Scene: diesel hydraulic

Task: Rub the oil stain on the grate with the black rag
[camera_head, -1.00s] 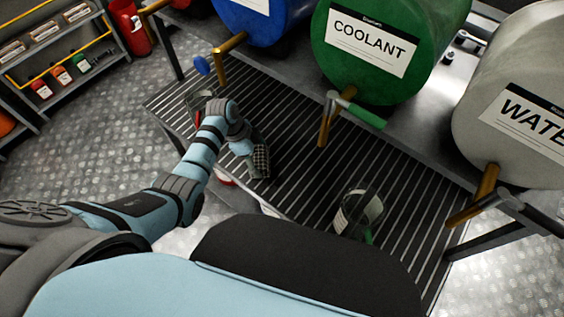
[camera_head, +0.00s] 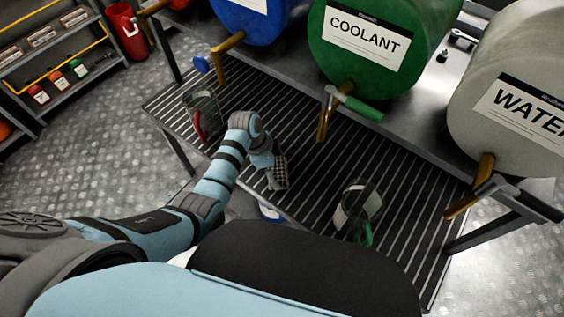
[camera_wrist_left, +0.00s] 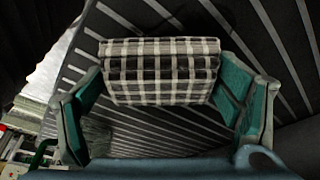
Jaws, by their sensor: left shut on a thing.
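My left gripper (camera_head: 268,165) is shut on a black-and-white checked rag (camera_head: 277,178), which I take as the black rag. The left wrist view shows the rag (camera_wrist_left: 160,72) folded between the two green-padded fingers. The rag is over the dark slatted grate (camera_head: 310,170); I cannot tell whether it touches the slats. A faint dark patch (camera_wrist_left: 205,18) shows on the grate beyond the rag in the left wrist view; I cannot tell whether it is the oil stain. My right gripper is not in view.
A clear jug with a red handle (camera_head: 203,112) stands on the grate to the left. A jug with a green handle (camera_head: 358,212) stands to the right. Taps hang over the grate from the blue, green coolant (camera_head: 360,75) and grey water (camera_head: 515,105) drums.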

